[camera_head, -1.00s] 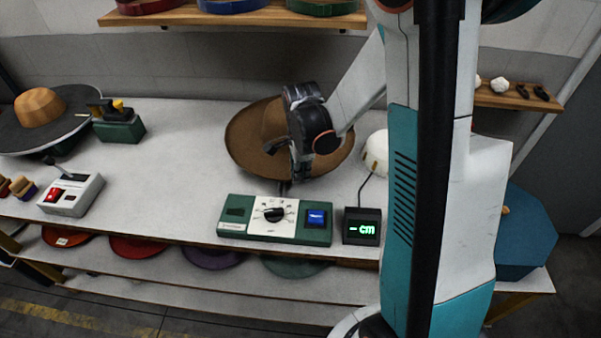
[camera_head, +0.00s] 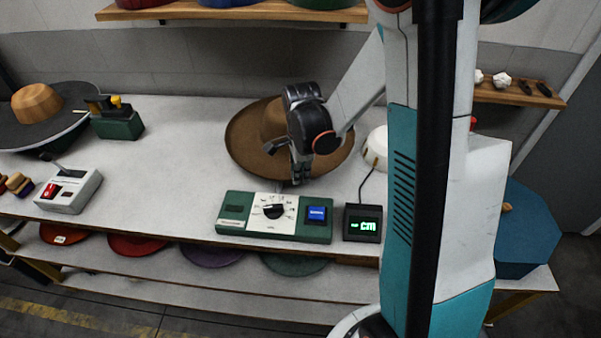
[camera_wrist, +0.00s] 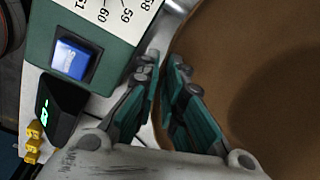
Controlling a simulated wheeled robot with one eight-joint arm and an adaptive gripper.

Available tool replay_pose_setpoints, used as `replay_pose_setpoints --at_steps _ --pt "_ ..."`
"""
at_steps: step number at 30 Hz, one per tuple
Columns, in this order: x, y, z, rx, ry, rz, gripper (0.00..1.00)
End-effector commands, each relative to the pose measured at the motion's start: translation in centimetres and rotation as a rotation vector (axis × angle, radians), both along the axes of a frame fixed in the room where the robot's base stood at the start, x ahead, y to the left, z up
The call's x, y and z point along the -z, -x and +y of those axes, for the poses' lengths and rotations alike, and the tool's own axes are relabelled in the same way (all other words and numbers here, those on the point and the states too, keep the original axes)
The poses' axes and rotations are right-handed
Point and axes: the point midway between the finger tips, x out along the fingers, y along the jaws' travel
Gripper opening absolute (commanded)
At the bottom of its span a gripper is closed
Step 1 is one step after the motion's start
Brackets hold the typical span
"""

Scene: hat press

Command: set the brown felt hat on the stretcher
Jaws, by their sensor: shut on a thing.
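The brown felt hat (camera_head: 248,148) lies crown up at the middle of the white worktop, with a wide brim. My gripper (camera_head: 299,182) is at the brim's near edge and is shut on it. In the wrist view the hat (camera_wrist: 265,50) fills the right side, and my gripper's fingers (camera_wrist: 163,80) stand either side of the brim edge. My arm hides part of the crown and brim. I cannot tell for sure which thing is the stretcher; a wooden dome (camera_head: 36,103) on a dark, wide plate stands at the far left.
A green dial box (camera_head: 235,227) with a blue button and a small "cm" display (camera_head: 362,223) stand in front of the hat. A white rounded thing (camera_head: 376,148) is right of it. Worktop between is clear.

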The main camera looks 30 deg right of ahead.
Motion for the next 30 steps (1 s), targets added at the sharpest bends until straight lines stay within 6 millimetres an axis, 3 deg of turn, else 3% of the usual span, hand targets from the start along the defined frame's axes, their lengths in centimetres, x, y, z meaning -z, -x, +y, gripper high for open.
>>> replay_pose_setpoints --at_steps 2,6,20,30 --pt "0.0 0.0 0.0 0.000 0.000 0.000 0.00" --pt "0.0 0.0 0.0 0.000 0.000 0.000 0.32" --pt "-0.7 0.0 0.0 0.000 0.000 0.001 0.32" --pt "-6.3 0.3 0.1 0.000 0.000 0.001 0.32"
